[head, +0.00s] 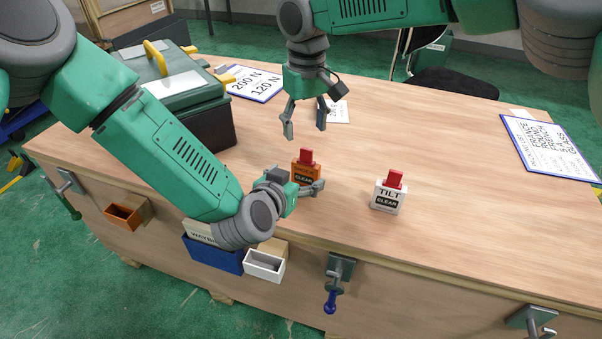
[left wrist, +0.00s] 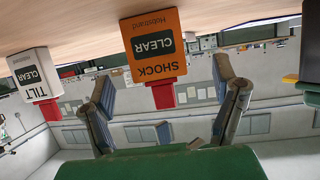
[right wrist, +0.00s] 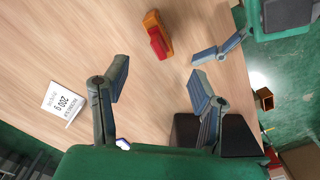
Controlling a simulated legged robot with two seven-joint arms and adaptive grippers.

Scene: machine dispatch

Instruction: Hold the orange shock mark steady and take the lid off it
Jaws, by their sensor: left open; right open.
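The orange shock mark (head: 304,173) stands upright on the table with a red lid (head: 307,156) on top. My left gripper (head: 306,187) is open beside it, low on its front side. In the left wrist view the shock mark (left wrist: 152,45) appears upside down, ahead of and between the spread fingers, with its red lid (left wrist: 163,96) on. My right gripper (head: 305,130) is open and empty, above and behind the shock mark. The right wrist view shows the lid (right wrist: 158,42) beyond its open fingers. Whether the left fingers touch the mark I cannot tell.
A white tilt mark (head: 387,198) with a red lid stands to the right. A dark green toolbox (head: 200,110) stands at the left. Printed signs (head: 255,83) lie on the table. Clamps (head: 338,275) and small bins (head: 264,264) line the front edge. The table's right half is mostly clear.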

